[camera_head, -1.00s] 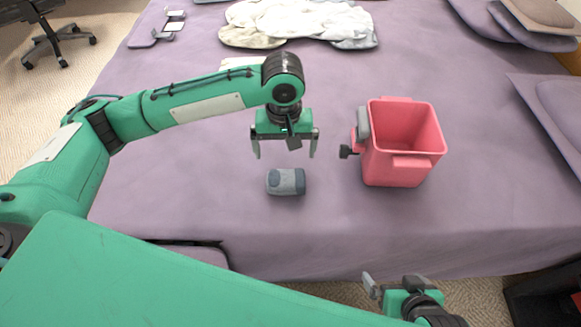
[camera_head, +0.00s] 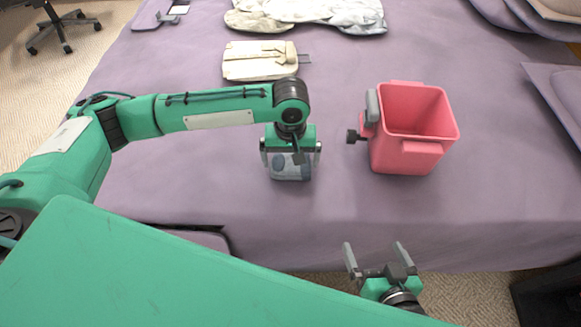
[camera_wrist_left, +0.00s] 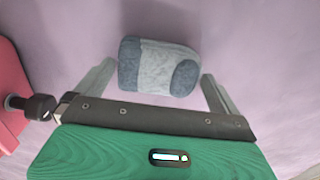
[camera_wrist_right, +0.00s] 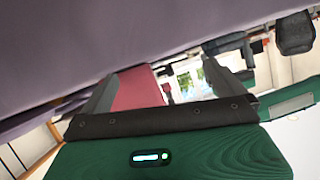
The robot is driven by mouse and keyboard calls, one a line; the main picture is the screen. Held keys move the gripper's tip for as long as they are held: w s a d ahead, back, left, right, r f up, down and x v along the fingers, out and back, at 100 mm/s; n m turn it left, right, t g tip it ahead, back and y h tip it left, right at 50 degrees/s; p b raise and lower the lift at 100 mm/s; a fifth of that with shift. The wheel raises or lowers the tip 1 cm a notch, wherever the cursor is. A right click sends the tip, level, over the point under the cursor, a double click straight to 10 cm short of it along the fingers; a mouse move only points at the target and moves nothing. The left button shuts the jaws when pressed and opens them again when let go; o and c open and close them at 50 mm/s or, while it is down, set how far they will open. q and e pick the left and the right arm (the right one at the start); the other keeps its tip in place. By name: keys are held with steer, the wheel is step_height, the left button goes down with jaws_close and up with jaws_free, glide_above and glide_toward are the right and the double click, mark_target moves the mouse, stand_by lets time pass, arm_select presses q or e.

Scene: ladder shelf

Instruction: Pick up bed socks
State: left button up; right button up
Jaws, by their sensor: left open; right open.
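The bed socks (camera_head: 290,171) are a grey and blue-grey rolled bundle lying on the purple bed in the head view. They also show in the left wrist view (camera_wrist_left: 160,67), lying between and just beyond the fingertips. My left gripper (camera_head: 291,165) is open above the socks, with one finger on each side, and partly hides them in the head view. In the left wrist view the fingers (camera_wrist_left: 158,82) stand apart around the bundle. My right gripper (camera_head: 376,246) is open and empty at the near edge of the bed, away from the socks.
A pink bin (camera_head: 410,157) with a grey-black clip on its left side stands right of the socks. A beige folded item (camera_head: 261,62) and pale cloths (camera_head: 310,14) lie farther back. Dark cushions are at the far right. The bed around the socks is clear.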

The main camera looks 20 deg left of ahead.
arm_select(q)
steer(key=shift+f+b, duration=0.3)
steer(key=shift+f, duration=1)
arm_select(e)
steer(key=shift+a+r+t+y, duration=0.2)
steer(key=shift+a+t+y, duration=0.2)
steer(key=shift+a+t, duration=0.25)
arm_select(q)
steer(key=c, duration=0.6)
steer(key=shift+r, duration=0.1)
